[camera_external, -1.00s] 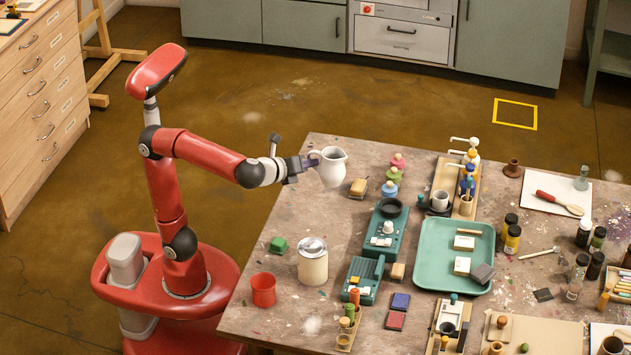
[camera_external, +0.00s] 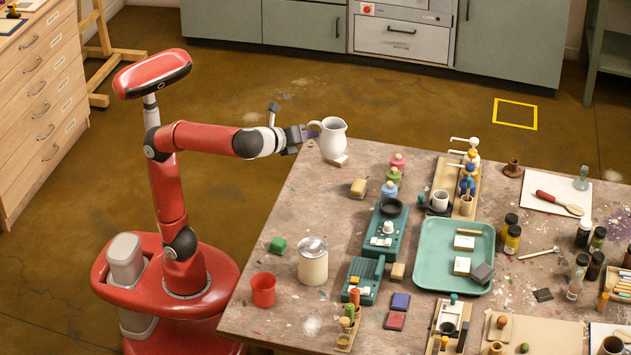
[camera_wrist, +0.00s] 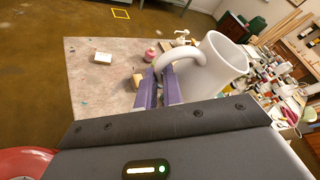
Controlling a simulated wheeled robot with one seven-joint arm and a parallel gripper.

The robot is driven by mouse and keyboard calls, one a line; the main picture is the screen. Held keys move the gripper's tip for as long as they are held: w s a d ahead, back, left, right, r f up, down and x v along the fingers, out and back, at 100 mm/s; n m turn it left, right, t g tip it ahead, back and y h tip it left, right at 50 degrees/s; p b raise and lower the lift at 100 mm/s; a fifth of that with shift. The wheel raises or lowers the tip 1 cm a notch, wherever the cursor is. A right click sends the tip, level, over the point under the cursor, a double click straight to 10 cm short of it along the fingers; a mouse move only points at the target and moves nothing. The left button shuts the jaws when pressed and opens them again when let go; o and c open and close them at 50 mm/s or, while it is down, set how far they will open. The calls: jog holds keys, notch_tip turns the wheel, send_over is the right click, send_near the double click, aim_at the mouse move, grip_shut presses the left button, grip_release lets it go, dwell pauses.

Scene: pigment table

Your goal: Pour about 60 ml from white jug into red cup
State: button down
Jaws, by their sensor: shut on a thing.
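The white jug (camera_external: 332,139) is held upright above the far left part of the table. My gripper (camera_external: 312,133) is shut on its handle; in the wrist view the purple jaws (camera_wrist: 161,88) close around the handle of the jug (camera_wrist: 222,66). The jug's mouth shows in the wrist view, but its contents cannot be seen. The red cup (camera_external: 263,289) stands upright on the table's front left corner, well away from the jug and nearer the camera. The cup does not show in the wrist view.
A pale block (camera_external: 338,161) lies below the jug.

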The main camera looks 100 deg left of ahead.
notch_tip(320, 180, up, 6)
jog(key=d+f+m+t+h+b, duration=0.3)
jog(key=d+m+h+b, duration=0.5)
jog(key=d+m+h, duration=0.8)
notch_tip(320, 180, down, 17)
jog(key=s+a+m+t+h, duration=0.1)
jog(key=a+h, duration=0.1)
jog(key=h, duration=0.2)
jog(key=shift+a+r+m, duration=0.2)
jog(key=shift+a+m, duration=0.05)
jog(key=shift+m, duration=0.15)
jog(key=shift+r, duration=0.2)
